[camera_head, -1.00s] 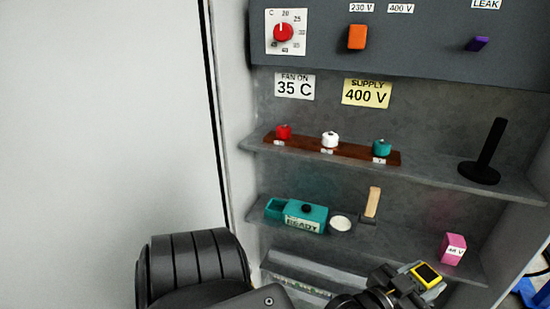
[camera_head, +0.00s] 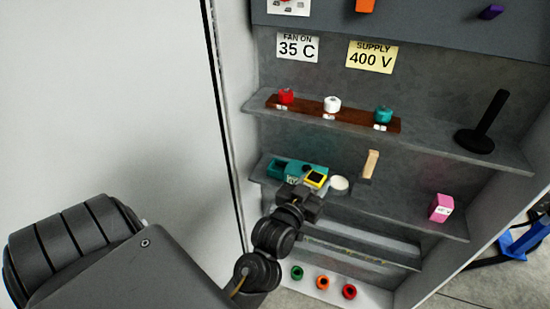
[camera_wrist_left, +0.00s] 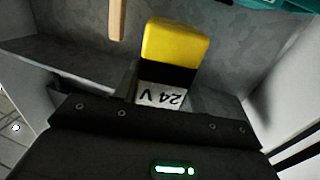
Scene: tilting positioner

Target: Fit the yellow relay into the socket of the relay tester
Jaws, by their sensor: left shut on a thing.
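The yellow relay (camera_head: 316,179) is held in my left gripper (camera_head: 309,188), above the front of the lower shelf. In the left wrist view the relay (camera_wrist_left: 176,42) shows a yellow end, a black band and a white "24 V" label between the jaws (camera_wrist_left: 160,97). The teal relay tester (camera_head: 283,166) lies on the lower shelf just behind and left of the relay. A teal edge, likely the tester (camera_wrist_left: 275,4), shows at the top right of the wrist view. My right gripper is not in view.
A white round dish (camera_head: 340,184) and an upright wooden piece (camera_head: 371,164) stand right of the tester. A pink block (camera_head: 441,208) sits farther right. The upper shelf (camera_head: 440,140) overhangs, with a rack of knobs (camera_head: 350,116) and a black stand (camera_head: 487,125).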

